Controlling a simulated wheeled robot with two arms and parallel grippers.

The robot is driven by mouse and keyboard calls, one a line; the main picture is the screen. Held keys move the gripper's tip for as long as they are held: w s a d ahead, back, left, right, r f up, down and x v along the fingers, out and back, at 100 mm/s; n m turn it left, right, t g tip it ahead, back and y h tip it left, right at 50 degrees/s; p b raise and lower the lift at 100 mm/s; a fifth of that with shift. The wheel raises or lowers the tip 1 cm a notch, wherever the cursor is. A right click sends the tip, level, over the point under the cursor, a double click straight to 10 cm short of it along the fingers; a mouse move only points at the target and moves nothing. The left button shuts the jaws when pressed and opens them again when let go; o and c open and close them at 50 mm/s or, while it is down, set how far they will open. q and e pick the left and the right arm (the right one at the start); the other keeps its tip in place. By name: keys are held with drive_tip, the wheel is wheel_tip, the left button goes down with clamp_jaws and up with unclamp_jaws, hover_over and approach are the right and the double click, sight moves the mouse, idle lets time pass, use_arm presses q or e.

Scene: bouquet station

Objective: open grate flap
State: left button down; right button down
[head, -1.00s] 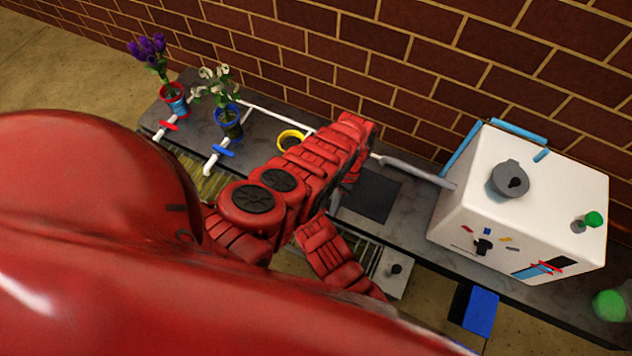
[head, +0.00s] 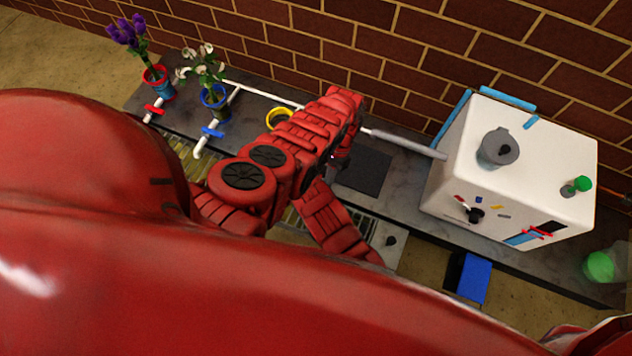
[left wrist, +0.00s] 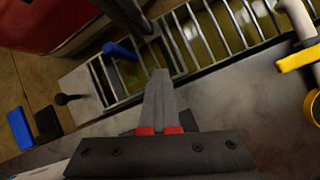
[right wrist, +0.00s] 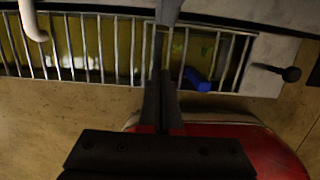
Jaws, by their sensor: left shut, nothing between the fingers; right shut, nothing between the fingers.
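The grate (head: 185,158) runs along the counter's front edge, mostly behind my arms in the head view. At its right end is a light plate with a dark knob (head: 390,241). The left wrist view shows the bars (left wrist: 205,32) and the knob (left wrist: 62,99); the right wrist view shows the bars (right wrist: 115,45) and the knob (right wrist: 291,74). My left gripper (left wrist: 160,75) is shut and empty by the grate's counter-side edge. My right gripper (right wrist: 160,75) is shut and empty, its tips overlapping the bars in view.
A blue piece (right wrist: 197,78) shows at the bars; whether it lies on or under them is unclear. Potted purple (head: 158,82) and white flowers (head: 214,100) stand at the left. A yellow ring (head: 280,118) lies behind my arm. A white box machine (head: 510,165) stands at the right.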

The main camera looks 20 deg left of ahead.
idle(0.8)
use_arm(q)
drive_tip(key=c, duration=0.6)
unclamp_jaws()
drive_tip(key=shift+r, duration=0.1)
